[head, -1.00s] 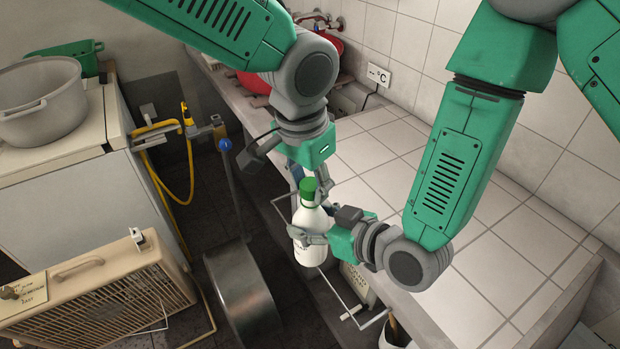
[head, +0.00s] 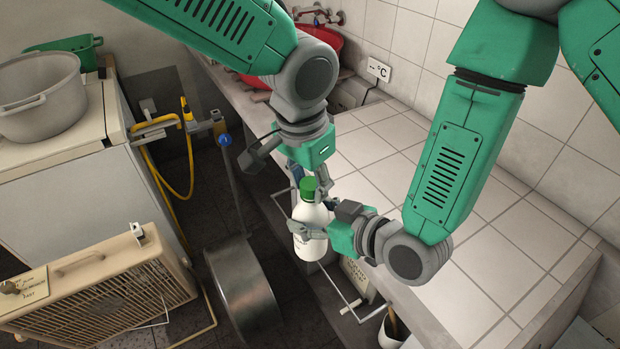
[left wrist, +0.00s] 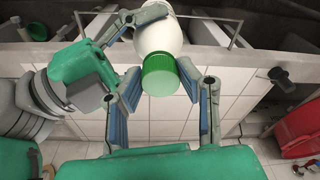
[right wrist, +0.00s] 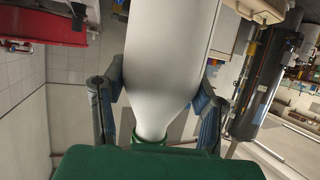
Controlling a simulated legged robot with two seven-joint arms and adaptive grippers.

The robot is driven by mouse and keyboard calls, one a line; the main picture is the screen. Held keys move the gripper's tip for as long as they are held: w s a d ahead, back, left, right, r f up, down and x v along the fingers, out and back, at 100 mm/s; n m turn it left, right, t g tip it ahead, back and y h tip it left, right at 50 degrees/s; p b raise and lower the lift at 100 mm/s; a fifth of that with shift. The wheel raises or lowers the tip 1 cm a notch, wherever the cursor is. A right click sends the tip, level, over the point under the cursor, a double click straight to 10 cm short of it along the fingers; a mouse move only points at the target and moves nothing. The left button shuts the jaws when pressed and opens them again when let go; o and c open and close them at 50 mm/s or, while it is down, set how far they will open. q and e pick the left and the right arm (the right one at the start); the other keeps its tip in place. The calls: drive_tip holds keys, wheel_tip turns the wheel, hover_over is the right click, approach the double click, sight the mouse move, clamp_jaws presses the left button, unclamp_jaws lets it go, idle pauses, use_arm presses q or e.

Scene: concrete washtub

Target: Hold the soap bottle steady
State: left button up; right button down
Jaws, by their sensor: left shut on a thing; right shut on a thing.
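The soap bottle (head: 309,248) is white with a green cap (head: 308,188) and stands nearly upright in the air beside the tiled counter's front edge. My left gripper (head: 309,184) comes down from above, with its fingers on both sides of the cap. The left wrist view shows the cap (left wrist: 160,76) between these fingers. My right gripper (head: 312,226) is shut around the bottle's body from the right, below the left gripper. The right wrist view shows the white body (right wrist: 168,60) between its fingers; the cap is mostly hidden by the gripper there.
The white-tiled counter (head: 480,240) is mostly clear. A metal drum (head: 240,280) is on the dark floor to the left. A beige heater (head: 100,290), a grey pot (head: 40,105) and a yellow hose (head: 190,160) are further left. A red basin (head: 325,48) sits at the back.

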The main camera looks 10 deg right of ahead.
use_arm(q)
drive_tip(key=m, duration=0.5)
drive_tip(key=shift+m+g, duration=0.3)
drive_tip(key=m, duration=0.4)
drive_tip(key=shift+w+a+g, duration=0.1)
drive_tip(key=shift+w+g, duration=0.1)
drive_tip(key=shift+g, duration=0.1)
drive_tip(key=m, duration=0.7)
drive_tip(key=shift+w+g, duration=0.1)
drive_tip(key=shift+g, duration=0.2)
drive_tip(key=m, duration=0.4)
drive_tip(key=shift+w, duration=0.1)
drive_tip(key=m, duration=0.5)
drive_tip(key=shift+y, duration=0.4)
drive_tip(key=m, duration=0.4)
drive_tip(key=shift+d+m+y, duration=0.25)
drive_tip(key=shift+m+y, duration=0.05)
drive_tip(key=shift+m, duration=0.1)
drive_tip(key=m, duration=0.7)
drive_tip(key=shift+y, duration=0.3)
